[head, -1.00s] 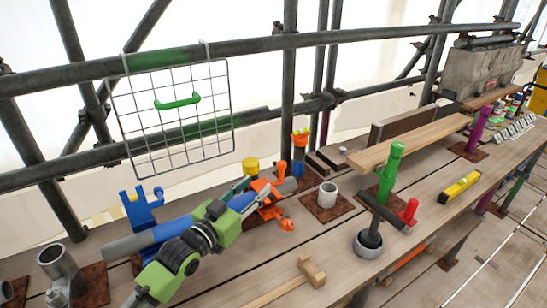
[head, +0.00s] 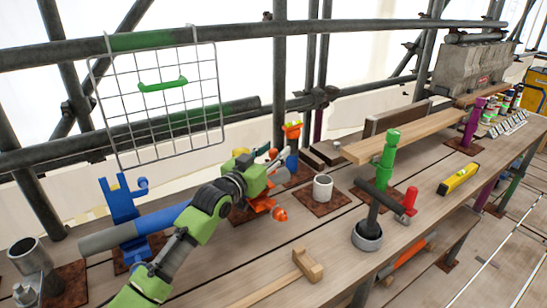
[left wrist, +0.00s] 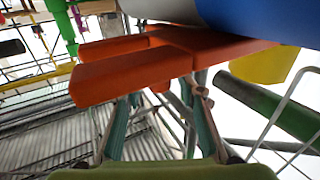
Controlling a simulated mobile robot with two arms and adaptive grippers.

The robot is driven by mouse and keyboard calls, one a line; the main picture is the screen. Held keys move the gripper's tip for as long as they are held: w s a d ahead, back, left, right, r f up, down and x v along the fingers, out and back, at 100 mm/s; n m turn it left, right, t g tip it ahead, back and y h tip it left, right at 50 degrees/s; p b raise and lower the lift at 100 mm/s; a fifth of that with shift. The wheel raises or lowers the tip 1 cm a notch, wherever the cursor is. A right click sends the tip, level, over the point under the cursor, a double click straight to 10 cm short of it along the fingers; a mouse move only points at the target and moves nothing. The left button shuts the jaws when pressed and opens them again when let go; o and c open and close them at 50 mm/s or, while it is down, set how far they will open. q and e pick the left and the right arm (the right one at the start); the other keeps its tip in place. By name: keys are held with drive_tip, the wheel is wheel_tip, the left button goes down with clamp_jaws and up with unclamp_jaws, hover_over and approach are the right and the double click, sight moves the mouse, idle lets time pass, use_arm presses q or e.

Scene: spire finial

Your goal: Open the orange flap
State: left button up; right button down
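The orange flap (head: 262,204) shows partly in the head view, behind and just right of my left wrist, low by the grey-and-blue pipe. My left gripper (head: 277,160) is above it, its fingers pointing away to the right. In the left wrist view, flat orange pieces (left wrist: 135,75) fill the upper middle, beneath a blue and grey round body (left wrist: 265,20). There, the two fingers of my left gripper (left wrist: 163,92) stand apart with nothing seen between them. Their tips are close to the orange; contact cannot be told. My right gripper is not in view.
A wire mesh panel (head: 183,126) with a green handle hangs from the rail behind. A blue bracket (head: 122,205) and the pipe (head: 108,238) lie left.

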use_arm(q)
clamp_jaws()
drive_tip(key=shift+w+a+r+p, duration=0.1)
drive_tip(key=shift+r+p, duration=0.1)
drive_tip(key=shift+p, duration=0.25)
drive_tip(key=shift+w+a+r+n+g+p, duration=0.3)
drive_tip(key=shift+w+r+n+g+p, duration=0.1)
drive_tip(key=shift+n+p, duration=0.65)
drive_tip(key=w+a+n+g+p, duration=0.2)
drive_tip(key=n, duration=0.1)
drive_tip(key=shift+w+f+n, duration=0.1)
drive_tip(key=shift+w+n, duration=0.15)
drive_tip(key=shift+w, duration=0.05)
